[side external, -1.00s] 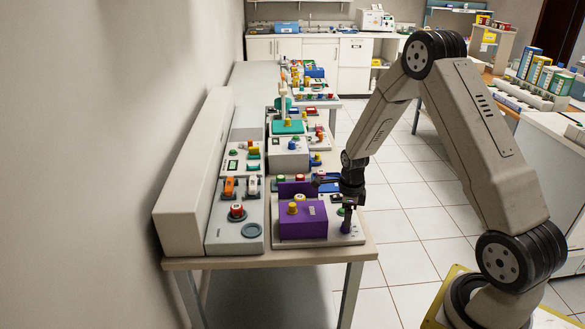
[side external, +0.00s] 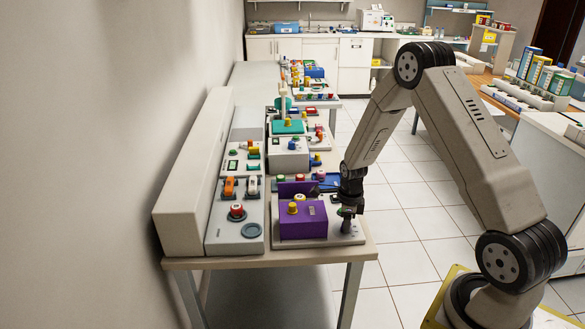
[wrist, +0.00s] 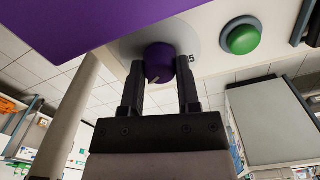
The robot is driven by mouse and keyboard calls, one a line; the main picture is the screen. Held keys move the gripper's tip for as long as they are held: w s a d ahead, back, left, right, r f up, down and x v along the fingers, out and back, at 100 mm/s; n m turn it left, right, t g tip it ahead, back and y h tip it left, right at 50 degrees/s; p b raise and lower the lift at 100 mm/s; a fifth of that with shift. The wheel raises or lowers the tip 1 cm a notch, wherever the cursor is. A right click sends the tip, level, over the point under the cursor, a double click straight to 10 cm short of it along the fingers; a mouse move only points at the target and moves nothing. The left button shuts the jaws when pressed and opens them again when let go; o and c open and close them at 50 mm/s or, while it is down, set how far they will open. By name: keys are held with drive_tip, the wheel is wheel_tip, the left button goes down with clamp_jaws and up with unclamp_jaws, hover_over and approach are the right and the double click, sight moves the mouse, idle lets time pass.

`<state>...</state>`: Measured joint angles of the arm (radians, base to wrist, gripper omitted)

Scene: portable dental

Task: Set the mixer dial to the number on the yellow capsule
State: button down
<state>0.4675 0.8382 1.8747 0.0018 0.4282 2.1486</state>
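The purple mixer box (side external: 303,227) stands at the near end of the bench on a pale base plate (side external: 352,239). The purple dial (wrist: 159,61) shows in the wrist view, with a white mark on its lower left edge and a printed 5 (wrist: 192,58) to its right. My gripper (wrist: 160,72) has a finger on each side of the dial, seemingly touching it. In the side view my gripper (side external: 347,212) points down at the base plate's right part, hiding the dial. A yellow piece (side external: 292,208) sits on the purple box; I cannot tell whether it is the capsule or read a number.
A green button (wrist: 241,37) lies just right of the dial in the wrist view. Several other coloured devices, such as a grey box (side external: 288,156), crowd the bench behind. A long beige housing (side external: 190,170) runs along the wall.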

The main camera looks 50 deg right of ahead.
drive_tip(key=shift+n, duration=0.3)
drive_tip(key=n, duration=1.7)
drive_tip(key=shift+n, duration=0.4)
drive_tip(key=n, duration=0.5)
drive_tip(key=shift+n, duration=0.3)
drive_tip(key=shift+c, duration=1.6)
unclamp_jaws()
drive_tip(key=shift+r, duration=0.15)
